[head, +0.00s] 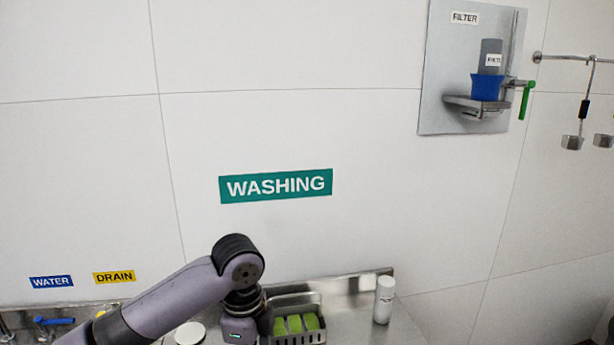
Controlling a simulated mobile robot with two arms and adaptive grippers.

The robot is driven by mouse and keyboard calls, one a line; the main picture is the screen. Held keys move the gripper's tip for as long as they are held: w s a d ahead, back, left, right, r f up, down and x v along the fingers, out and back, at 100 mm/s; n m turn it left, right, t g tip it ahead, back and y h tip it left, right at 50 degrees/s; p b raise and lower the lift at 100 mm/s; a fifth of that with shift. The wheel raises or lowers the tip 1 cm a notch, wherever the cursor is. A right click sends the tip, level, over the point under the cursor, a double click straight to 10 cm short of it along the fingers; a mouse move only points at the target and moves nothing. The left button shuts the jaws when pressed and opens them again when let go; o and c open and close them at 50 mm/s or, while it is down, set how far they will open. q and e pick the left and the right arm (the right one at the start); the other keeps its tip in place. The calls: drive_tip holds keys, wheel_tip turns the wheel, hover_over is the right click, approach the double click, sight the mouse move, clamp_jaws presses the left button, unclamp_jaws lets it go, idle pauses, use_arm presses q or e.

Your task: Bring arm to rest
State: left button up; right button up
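My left arm (180,297) comes in from the lower left and rises to a dark joint. From there it bends down to the wrist (240,327) at the bottom edge, in front of the steel counter. The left gripper's fingers are below the picture, so I cannot see what they hold, if anything. My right arm and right gripper do not show.
A wire basket with green sponges (296,324) stands just right of the wrist. A white bottle (384,299) stands upright farther right on the steel counter (347,318). A round white item (190,333) and a blue-handled tap (54,321) are left. A filter unit (487,88) hangs upper right.

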use_arm(q)
drive_tip(key=s+d+f+n+t+h, duration=0.1)
drive_tip(key=s+d+f+n+h, duration=0.1)
drive_tip(key=s+d+f+n, duration=0.25)
drive_tip(key=s+d+f+n+t+h, duration=0.1)
drive_tip(key=s+f+n+h, duration=0.15)
drive_tip(key=s+f, duration=0.45)
drive_tip(key=s+a+f+n+t+y, duration=0.1)
drive_tip(key=s+a+f+n+y, duration=0.4)
drive_tip(key=s+a+n, duration=0.9)
wheel_tip(320, 180, down, 32)
drive_tip(key=a+m+g+b, duration=0.1)
drive_tip(key=a+m+b, duration=0.15)
drive_tip(key=b, duration=0.35)
drive_tip(key=s+a+f+b, duration=0.1)
drive_tip(key=s+f+b, duration=0.1)
drive_tip(key=s+f, duration=0.5)
drive_tip(key=s+a+f+g+b, duration=0.1)
drive_tip(key=s+f+b, duration=0.2)
drive_tip(key=s+f, duration=0.5)
wheel_tip(320, 180, down, 7)
drive_tip(key=shift+s+a+f+m, duration=0.1)
drive_tip(key=shift+s+a+m, duration=0.05)
drive_tip(key=shift+s+m, duration=0.2)
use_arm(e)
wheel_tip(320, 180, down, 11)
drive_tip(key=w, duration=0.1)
